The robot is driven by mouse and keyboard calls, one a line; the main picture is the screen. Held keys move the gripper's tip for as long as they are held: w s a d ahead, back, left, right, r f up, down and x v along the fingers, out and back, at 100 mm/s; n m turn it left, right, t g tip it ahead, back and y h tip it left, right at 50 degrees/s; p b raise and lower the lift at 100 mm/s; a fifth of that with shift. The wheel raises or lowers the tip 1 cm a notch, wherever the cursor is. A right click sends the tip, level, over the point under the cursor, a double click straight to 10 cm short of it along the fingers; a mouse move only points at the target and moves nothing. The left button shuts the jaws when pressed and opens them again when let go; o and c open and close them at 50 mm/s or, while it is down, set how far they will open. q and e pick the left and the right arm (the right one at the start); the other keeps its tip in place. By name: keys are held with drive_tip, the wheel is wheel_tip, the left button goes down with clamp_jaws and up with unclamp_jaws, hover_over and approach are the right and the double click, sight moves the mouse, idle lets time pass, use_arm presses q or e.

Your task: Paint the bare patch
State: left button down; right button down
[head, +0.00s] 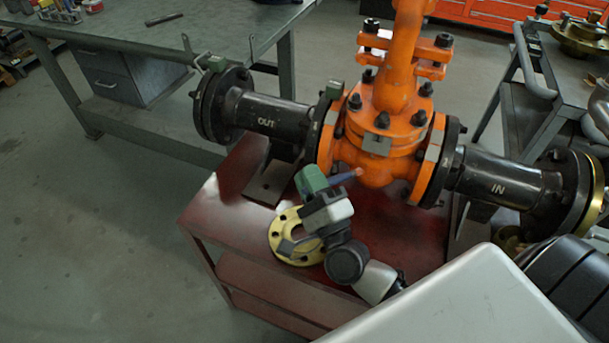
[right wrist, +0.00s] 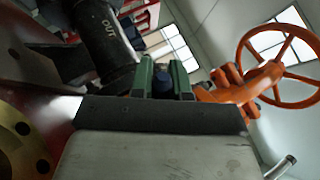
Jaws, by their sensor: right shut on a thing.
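The orange gate valve (head: 378,150) sits between two black flanged pipes. A grey, roughly square patch (head: 376,144) shows on the front of its orange body. My right gripper (head: 318,181) has green fingers and is shut on a slim blue tool (head: 342,177) with an orange-red tip. The tip points right, toward the valve's lower body, below and left of the grey patch. I cannot tell whether it touches the valve. In the right wrist view the blue tool (right wrist: 162,84) sits between the green fingers (right wrist: 163,76). My left gripper is not in view.
The dark red bench (head: 228,205) carries a yellow flange ring (head: 277,247) beneath my right arm. The black OUT pipe (head: 270,122) and IN pipe (head: 500,184) flank the valve. A grey-green workbench (head: 220,30) stands behind left. The orange handwheel (right wrist: 285,50) shows in the right wrist view.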

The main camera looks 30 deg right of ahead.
drive_tip(key=shift+s+d+r+p, duration=0.1)
drive_tip(key=shift+s+d+p, duration=0.2)
drive_tip(key=shift+s+d, duration=0.35)
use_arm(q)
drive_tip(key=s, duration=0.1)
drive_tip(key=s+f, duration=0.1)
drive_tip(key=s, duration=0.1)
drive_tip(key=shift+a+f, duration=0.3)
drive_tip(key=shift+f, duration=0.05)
use_arm(e)
drive_tip(key=shift+w+a, duration=1.05)
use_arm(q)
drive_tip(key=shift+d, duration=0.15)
